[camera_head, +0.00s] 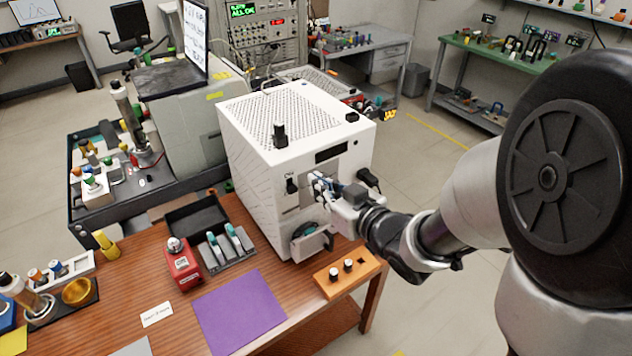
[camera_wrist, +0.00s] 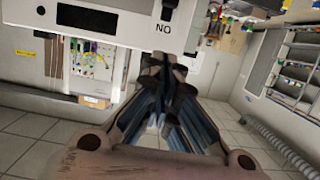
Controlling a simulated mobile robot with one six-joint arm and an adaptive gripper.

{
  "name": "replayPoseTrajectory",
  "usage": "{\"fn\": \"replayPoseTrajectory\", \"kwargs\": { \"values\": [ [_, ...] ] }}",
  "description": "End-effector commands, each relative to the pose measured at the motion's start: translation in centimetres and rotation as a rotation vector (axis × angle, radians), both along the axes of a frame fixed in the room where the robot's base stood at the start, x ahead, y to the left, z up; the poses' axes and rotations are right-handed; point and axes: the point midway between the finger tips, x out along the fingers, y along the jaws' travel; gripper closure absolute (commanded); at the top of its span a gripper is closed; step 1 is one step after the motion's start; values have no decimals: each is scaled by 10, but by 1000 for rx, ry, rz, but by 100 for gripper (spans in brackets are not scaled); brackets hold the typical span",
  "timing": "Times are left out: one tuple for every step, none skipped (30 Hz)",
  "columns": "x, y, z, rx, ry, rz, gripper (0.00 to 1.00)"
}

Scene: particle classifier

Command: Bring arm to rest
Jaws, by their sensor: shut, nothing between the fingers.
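My gripper (camera_head: 326,187) is in front of the white machine (camera_head: 258,170), near its front panel and to the right of the black ON switch (camera_head: 291,186). In the wrist view my gripper (camera_wrist: 172,72) has its fingers together with nothing between them. The ON label (camera_wrist: 163,28) shows upside down just beyond the fingertips. I cannot tell whether the fingertips touch the panel. My arm comes in from the right side of the head view.
A black knob (camera_head: 369,177) sticks out right of my gripper. Open floor (camera_head: 440,310) lies right of the table.

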Motion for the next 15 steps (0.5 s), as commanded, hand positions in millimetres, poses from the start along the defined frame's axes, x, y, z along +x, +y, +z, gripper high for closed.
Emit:
{"fn": "replayPoseTrajectory", "kwargs": {
  "values": [
    [0,0,0,0,0,0,100],
    [0,0,0,0,0,0,100],
    [0,0,0,0,0,0,100],
    [0,0,0,0,0,0,100],
    [0,0,0,0,0,0,100],
    [0,0,0,0,0,0,100],
    [0,0,0,0,0,0,100],
    [0,0,0,0,0,0,100],
    [0,0,0,0,0,0,100],
    [0,0,0,-1,-1,-1,100],
    [1,-1,1,-4,1,-4,100],
    [1,-3,2,-14,2,-13,100],
    [2,-6,3,-26,5,-25,100],
    [2,-11,5,-41,9,-42,100],
    [3,-19,7,-68,19,-73,100]
  ]
}}
